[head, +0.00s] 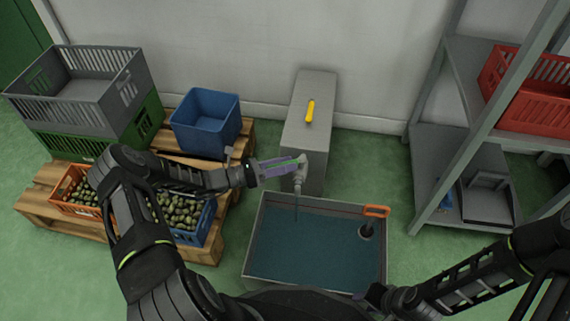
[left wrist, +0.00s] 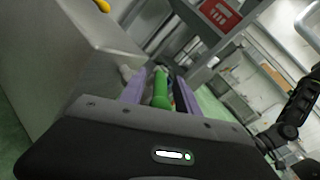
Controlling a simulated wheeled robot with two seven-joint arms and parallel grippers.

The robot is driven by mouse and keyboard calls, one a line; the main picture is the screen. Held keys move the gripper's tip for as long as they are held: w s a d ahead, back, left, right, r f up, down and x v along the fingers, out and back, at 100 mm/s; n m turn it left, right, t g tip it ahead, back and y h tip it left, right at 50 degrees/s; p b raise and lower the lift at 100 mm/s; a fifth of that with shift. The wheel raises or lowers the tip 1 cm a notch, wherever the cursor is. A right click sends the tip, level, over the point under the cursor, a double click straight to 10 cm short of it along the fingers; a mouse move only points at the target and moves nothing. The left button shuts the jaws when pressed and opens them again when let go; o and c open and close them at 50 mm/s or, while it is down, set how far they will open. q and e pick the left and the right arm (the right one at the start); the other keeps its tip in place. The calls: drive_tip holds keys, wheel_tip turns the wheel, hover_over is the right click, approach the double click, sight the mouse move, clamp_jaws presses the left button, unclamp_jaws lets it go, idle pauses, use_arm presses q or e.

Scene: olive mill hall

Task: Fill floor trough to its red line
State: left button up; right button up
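The grey floor trough (head: 254,228) stands in the middle of the head view with blue-green water in it.
A grey cabinet (head: 309,100) with a yellow handle stands behind the tap. Left are pallets with olive crates, a blue bin (head: 205,123) and stacked crates (head: 75,90). A grey shelf (head: 470,130) with a red crate (head: 535,100) stands at right. Green floor is free between trough and shelf.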

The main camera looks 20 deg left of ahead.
use_arm(q)
drive_tip(key=p+v, duration=0.2)
drive_tip(key=v, duration=0.6)
idle(0.4)
